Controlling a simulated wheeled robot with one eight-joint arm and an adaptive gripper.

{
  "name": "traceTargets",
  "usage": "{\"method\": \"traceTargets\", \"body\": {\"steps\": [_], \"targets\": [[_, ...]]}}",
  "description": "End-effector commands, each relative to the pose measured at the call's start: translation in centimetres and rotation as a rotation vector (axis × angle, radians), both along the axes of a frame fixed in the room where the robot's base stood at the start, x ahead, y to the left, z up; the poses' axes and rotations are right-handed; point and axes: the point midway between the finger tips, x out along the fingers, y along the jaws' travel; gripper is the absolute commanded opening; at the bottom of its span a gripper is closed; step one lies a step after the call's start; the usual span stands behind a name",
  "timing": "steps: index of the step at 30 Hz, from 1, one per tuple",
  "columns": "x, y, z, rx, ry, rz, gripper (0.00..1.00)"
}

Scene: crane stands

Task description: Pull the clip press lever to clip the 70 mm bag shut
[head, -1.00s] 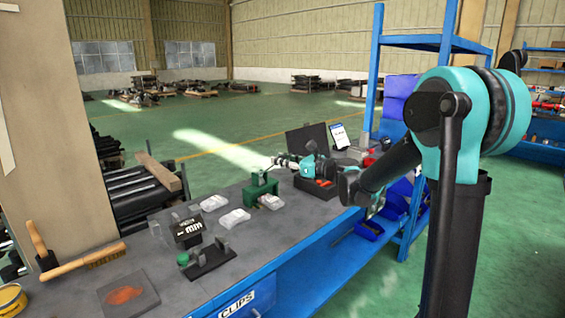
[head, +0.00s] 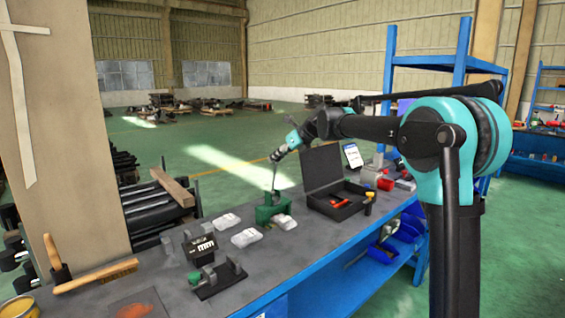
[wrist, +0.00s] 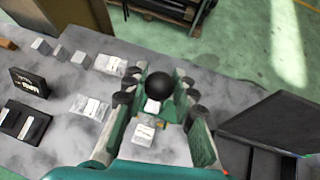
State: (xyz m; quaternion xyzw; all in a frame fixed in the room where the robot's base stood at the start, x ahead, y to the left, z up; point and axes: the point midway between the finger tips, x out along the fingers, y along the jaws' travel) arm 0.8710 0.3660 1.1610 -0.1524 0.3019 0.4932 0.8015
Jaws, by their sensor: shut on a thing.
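The green clip press (head: 268,211) stands on the bench, with its thin lever (head: 274,178) upright above it. In the wrist view the lever's black ball knob (wrist: 160,86) sits between the fingers of my gripper (wrist: 160,80). My gripper (head: 277,156) is shut on the lever at its top, above the press. A small white piece (wrist: 153,106) shows just below the knob. Clear bags with white labels lie around the press: one at its right (head: 284,222), two at its left (head: 226,221) and front (head: 247,237). I cannot tell which is 70 mm, nor whether any is clipped.
An open black case (head: 335,185) stands right of the press. A black box with white lettering (head: 199,246) and a dark stand (head: 217,279) are at the front left. A brush (head: 97,276) lies at the bench's left end.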

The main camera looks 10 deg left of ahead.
Motion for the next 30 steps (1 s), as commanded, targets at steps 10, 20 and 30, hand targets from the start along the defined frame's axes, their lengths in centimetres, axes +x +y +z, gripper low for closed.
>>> {"method": "traceTargets", "body": {"steps": [10,20,30], "targets": [[0.86,1.31,0.29,0.006,-0.002,0.001,0.00],[0.91,1.37,0.29,0.007,-0.002,0.001,0.00],[0.93,1.28,0.27,0.006,-0.002,0.000,0.46]]}}
